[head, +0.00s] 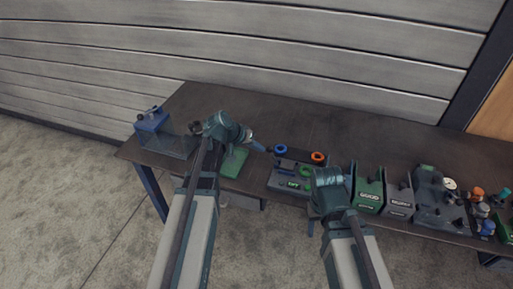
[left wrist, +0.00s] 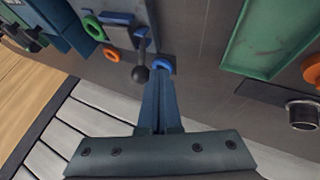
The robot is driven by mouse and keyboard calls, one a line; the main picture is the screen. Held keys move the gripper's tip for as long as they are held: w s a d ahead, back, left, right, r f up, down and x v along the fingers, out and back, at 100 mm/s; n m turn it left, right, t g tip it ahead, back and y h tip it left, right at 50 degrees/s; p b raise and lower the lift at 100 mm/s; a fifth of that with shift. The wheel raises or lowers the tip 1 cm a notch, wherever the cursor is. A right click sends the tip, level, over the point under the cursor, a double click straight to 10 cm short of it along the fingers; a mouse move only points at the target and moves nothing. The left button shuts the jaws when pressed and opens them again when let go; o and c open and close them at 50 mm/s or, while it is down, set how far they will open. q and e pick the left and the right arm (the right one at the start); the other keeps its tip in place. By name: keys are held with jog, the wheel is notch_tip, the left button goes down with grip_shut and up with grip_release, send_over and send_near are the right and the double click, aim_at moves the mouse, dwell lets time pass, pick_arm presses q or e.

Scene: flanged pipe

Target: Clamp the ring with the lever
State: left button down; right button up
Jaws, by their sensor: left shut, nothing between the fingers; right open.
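A blue ring (head: 281,149) lies at the back left of a dark grey fixture block (head: 282,183). In the left wrist view the blue ring (left wrist: 162,65) shows at the tips of my left gripper (left wrist: 160,72); contact cannot be told. A lever with a black ball knob (left wrist: 140,73) stands beside the ring there. My left gripper (head: 266,149) is shut and empty, just left of the blue ring. My right gripper (head: 316,205) is open at the block's right end, its fingers mostly hidden.
A green tray (head: 235,161) lies left of the block. A blue device (head: 152,119) with a clear panel stands at the table's left end. Green and grey boxes (head: 369,194) and a cluttered fixture (head: 440,205) fill the right. The table's back strip (head: 360,135) is clear.

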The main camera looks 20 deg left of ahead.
aim_at(271, 148)
pick_arm(q)
jog(key=d+r+y+p, duration=0.1)
jog(key=p, duration=0.1)
jog(key=d+r+m+y+p, duration=0.1)
jog(key=d+y+p, duration=0.1)
jog(key=shift+s+d+r+y, duration=0.1)
jog(key=shift+d+y, duration=0.1)
jog(key=shift+y, duration=0.1)
jog(key=shift+d+y, duration=0.3)
jog(key=shift+d, duration=0.1)
jog(key=shift+d+m+y, duration=0.7)
jog(key=shift+d+y, duration=1.4)
jog(key=shift+d, duration=0.35)
jog(key=shift+s+d, duration=0.1)
jog(key=shift+d, duration=0.05)
jog(key=shift+r, duration=0.15)
